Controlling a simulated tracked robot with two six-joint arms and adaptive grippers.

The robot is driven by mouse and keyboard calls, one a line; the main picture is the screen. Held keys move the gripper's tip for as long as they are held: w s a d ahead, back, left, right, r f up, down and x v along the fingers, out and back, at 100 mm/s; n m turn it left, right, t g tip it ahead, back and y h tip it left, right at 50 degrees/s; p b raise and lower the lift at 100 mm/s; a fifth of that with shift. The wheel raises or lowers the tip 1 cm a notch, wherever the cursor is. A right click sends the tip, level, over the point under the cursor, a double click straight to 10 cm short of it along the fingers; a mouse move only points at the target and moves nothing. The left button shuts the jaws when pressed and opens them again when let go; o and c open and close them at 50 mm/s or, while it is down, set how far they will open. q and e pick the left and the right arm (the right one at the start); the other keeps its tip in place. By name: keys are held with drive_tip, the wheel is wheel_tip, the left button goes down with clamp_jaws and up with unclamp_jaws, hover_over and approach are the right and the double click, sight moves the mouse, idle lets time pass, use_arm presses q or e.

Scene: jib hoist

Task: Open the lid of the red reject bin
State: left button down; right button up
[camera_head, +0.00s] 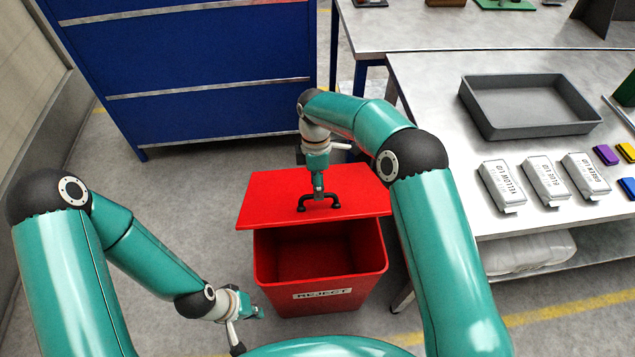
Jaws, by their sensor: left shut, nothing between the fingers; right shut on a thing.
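The red reject bin (320,292) stands on the floor in the middle, with a "REJECT" label on its front. Its red lid (270,196) lies over the back of the bin, and the front of the opening is uncovered, showing a red interior. My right gripper (319,195) is shut on the black lid handle (334,201) on top of the lid. My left gripper (236,340) is low at the left of the bin, apart from it, shut and empty; its fingertips are small and partly hidden by my own body.
A blue cabinet (200,75) stands behind the bin. A metal table (440,90) at the right holds a grey tray (525,105), several labelled white packs (545,181) and small coloured blocks (606,154). Bare floor lies left of the bin.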

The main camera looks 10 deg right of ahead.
drive_tip(key=shift+w, duration=0.15)
wheel_tip(320, 180, up, 12)
drive_tip(key=w, duration=0.2)
drive_tip(key=shift+f, duration=0.15)
drive_tip(key=shift+f, duration=0.1)
idle(0.4)
drive_tip(key=f+m, duration=0.1)
drive_tip(key=f, duration=0.3)
drive_tip(key=s+d+f+m+y, duration=0.1)
drive_tip(key=f, duration=0.2)
drive_tip(key=f+m, duration=0.2)
drive_tip(key=f, duration=0.2)
drive_tip(key=shift+s+d+f, duration=0.2)
drive_tip(key=shift+s+f, duration=0.15)
drive_tip(key=shift+s, duration=0.05)
drive_tip(key=s+d+f+m+y, duration=0.1)
drive_tip(key=s+f+m+y, duration=0.1)
drive_tip(key=s+f+m, duration=0.45)
drive_tip(key=s+d+f+m+t, duration=0.1)
drive_tip(key=s+f+m, duration=0.1)
drive_tip(key=s, duration=0.4)
drive_tip(key=s+d+f+m+t, duration=0.1)
drive_tip(key=s+f+m, duration=0.1)
drive_tip(key=s+m, duration=0.2)
drive_tip(key=s+d+f+m+y, duration=0.1)
drive_tip(key=s+d+f+m, duration=0.1)
drive_tip(key=s, duration=0.8)
drive_tip(key=shift+s+f+m+t, duration=0.15)
drive_tip(key=shift+f+m+t, duration=0.2)
drive_tip(key=shift+m, duration=0.5)
